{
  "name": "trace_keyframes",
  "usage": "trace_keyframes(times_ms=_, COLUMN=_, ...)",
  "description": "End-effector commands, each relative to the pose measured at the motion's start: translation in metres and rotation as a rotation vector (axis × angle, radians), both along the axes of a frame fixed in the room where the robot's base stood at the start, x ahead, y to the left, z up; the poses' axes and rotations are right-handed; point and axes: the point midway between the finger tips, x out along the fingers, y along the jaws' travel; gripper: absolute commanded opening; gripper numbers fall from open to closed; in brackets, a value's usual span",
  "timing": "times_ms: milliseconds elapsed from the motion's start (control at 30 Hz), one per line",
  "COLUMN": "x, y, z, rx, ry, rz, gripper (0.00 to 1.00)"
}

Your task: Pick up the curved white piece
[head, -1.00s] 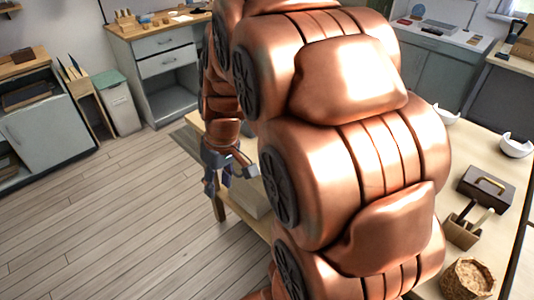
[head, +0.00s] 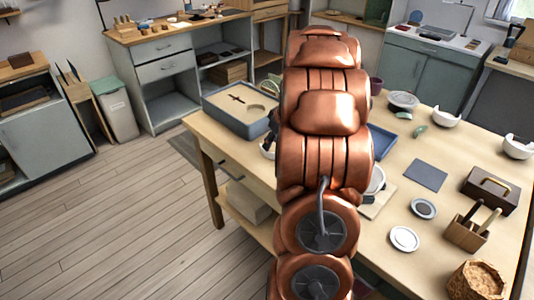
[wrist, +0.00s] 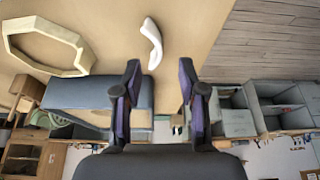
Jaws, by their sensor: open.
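The curved white piece (wrist: 152,42) lies on the tan tabletop (wrist: 195,30) in the wrist view, slightly bent and narrow. My gripper (wrist: 160,67) is open and empty, with its two dark fingertips apart. The piece shows just beyond the gap between the fingertips, a little left of its middle, and nothing touches it. In the head view my copper arm hides my gripper, and I cannot make out this piece with certainty there.
A pale octagonal frame (wrist: 80,55) lies left of the piece, and a blue-grey tray (wrist: 75,93) is close by. In the head view, white broken bowls (head: 518,149), a dark toolbox (head: 490,192) and a tool holder (head: 466,236) stand on the right of the table.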

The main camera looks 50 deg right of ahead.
Motion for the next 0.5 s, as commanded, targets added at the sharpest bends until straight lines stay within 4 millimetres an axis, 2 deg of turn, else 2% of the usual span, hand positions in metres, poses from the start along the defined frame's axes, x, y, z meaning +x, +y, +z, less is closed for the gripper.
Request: trace_keyframes(times_ms=500, x=0.019, y=-0.001, z=-0.042, rx=0.006, ry=0.004, rz=0.000, gripper=0.41)
